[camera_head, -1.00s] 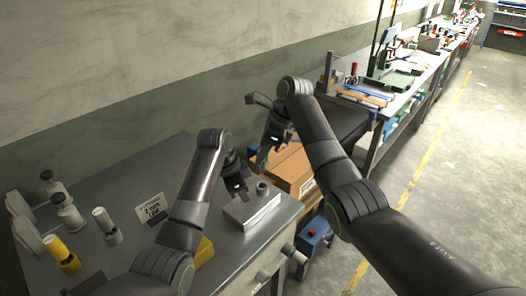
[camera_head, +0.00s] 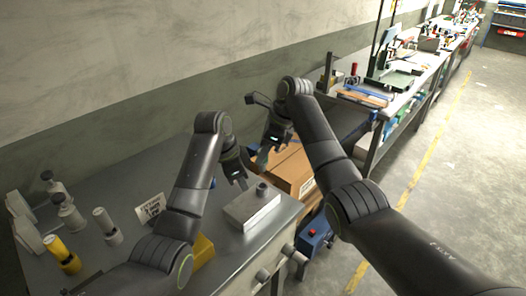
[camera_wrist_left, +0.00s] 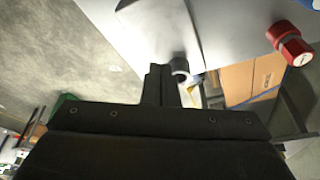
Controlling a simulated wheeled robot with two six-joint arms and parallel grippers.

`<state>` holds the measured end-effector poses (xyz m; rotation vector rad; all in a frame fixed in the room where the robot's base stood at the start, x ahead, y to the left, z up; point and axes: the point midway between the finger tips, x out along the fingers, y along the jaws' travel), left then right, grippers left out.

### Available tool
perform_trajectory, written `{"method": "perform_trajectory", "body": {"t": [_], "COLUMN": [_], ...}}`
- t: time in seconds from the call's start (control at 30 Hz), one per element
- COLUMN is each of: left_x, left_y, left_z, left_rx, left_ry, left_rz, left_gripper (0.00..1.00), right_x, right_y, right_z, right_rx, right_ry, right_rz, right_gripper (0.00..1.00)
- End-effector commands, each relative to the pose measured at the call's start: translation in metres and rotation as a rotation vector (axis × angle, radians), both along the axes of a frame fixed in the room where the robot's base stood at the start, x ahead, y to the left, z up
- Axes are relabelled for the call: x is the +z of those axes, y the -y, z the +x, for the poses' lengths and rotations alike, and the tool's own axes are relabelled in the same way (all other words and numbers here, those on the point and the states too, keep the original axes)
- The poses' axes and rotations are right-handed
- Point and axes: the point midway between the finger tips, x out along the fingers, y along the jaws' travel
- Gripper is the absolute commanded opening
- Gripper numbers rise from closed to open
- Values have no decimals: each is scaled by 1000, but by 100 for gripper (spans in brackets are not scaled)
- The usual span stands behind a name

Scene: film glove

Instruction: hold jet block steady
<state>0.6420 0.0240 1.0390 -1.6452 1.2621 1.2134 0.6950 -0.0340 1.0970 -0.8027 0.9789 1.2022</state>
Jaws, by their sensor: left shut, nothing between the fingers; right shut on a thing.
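The jet block appears to be the pale metal block (camera_head: 250,210) near the bench's right end, with a short dark collar (camera_head: 262,189) on top. The collar also shows in the left wrist view (camera_wrist_left: 180,69), close beside my fingers. My left gripper (camera_head: 241,184) is shut and empty, just behind and left of the collar in the head view; contact cannot be told. Its closed fingers also show in the left wrist view (camera_wrist_left: 161,84). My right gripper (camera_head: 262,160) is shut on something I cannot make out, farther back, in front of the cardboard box.
A blue machine (camera_head: 315,241) with a red button is below.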

Motion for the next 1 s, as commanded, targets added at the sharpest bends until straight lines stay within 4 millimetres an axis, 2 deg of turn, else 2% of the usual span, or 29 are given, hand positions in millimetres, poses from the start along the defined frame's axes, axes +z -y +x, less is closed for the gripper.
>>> {"method": "perform_trajectory", "body": {"t": [0.13,0.47,0.57,1.0], "left_x": [9,8,0,-61], "left_y": [0,0,0,0], "left_z": [0,0,-1,-1], "left_rx": [0,1,0,0], "left_ry": [1,-1,-2,-3], "left_rz": [0,0,-1,0], "left_gripper": [0,0,0,0], "right_x": [0,0,0,0], "right_y": [0,0,0,0], "right_z": [0,0,0,0], "right_rx": [0,0,0,0], "right_ry": [0,0,0,0], "right_rz": [0,0,0,0], "right_gripper": [5,5,5,5]}}
